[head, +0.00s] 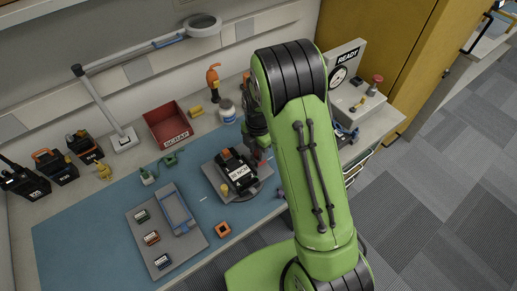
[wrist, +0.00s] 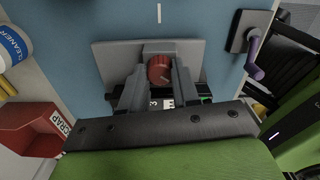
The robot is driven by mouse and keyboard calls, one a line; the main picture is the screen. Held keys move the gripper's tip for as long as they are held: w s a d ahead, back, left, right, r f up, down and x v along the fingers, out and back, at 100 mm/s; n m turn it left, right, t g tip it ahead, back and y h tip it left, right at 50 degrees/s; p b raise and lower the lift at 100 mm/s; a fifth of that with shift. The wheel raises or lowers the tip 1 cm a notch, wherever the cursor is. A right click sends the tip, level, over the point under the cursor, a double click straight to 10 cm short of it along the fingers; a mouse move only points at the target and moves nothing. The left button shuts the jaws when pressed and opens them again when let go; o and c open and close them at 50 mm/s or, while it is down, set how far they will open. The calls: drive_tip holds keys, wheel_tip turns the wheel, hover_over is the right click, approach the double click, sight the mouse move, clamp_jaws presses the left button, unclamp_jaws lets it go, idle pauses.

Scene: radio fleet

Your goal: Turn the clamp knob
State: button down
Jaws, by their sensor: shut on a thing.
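The clamp knob is a red round knob (wrist: 159,69) with a light mark on its face, at the middle of the wrist view. It stands at the grey clamp fixture (wrist: 112,55), whose base (head: 213,178) also shows on the blue mat in the head view. A black radio with a white label (head: 239,173) sits in the fixture. My gripper (wrist: 158,82) is shut on the knob, one grey finger at each side.
A red scrap bin (head: 160,117) and a cleaner bottle (head: 227,111) stand behind the fixture. A grey tray (head: 150,222) with small labelled parts lies at left on the mat. A purple lever (wrist: 254,59) is close by. A READY test box (head: 344,92) stands at right.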

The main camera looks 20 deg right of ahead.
drive_tip(key=c, duration=0.8)
unclamp_jaws()
drive_tip(key=shift+r, duration=0.1)
wheel_tip(320, 180, up, 16)
drive_tip(key=shift+f+p, duration=0.2)
drive_tip(key=shift+p, duration=1.05)
